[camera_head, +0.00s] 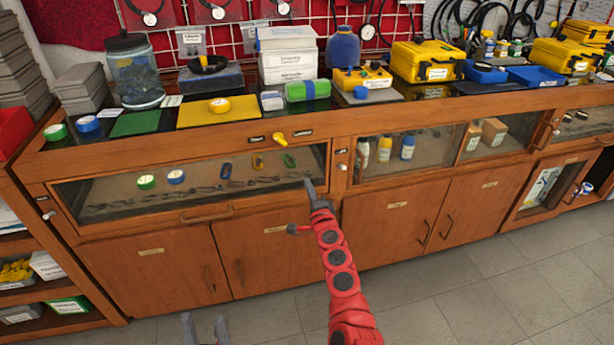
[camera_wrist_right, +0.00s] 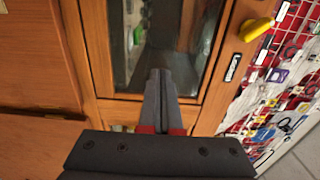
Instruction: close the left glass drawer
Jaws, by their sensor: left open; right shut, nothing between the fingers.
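The left glass drawer (camera_head: 190,212) has a wooden frame, a glass front and a long bar handle along its lower edge. Green, blue and yellow items and small tools show through the glass. I cannot tell how far it stands out. My right gripper (camera_head: 309,187) is shut and empty in front of the drawer's right end. In the right wrist view the shut fingertips (camera_wrist_right: 160,73) overlap the drawer's glass (camera_wrist_right: 165,45); contact is unclear. My left gripper (camera_head: 204,326) is open at the bottom edge of the head view, over the floor, apart from the drawer.
A yellow knob (camera_head: 279,139) sits on the wooden rail above the drawer. The counter holds a jar (camera_head: 136,75), boxes and yellow cases (camera_head: 427,62). Lower cabinet doors (camera_head: 150,270) have handles. A shelf unit (camera_head: 40,285) stands at left. The tiled floor in front (camera_head: 480,290) is clear.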

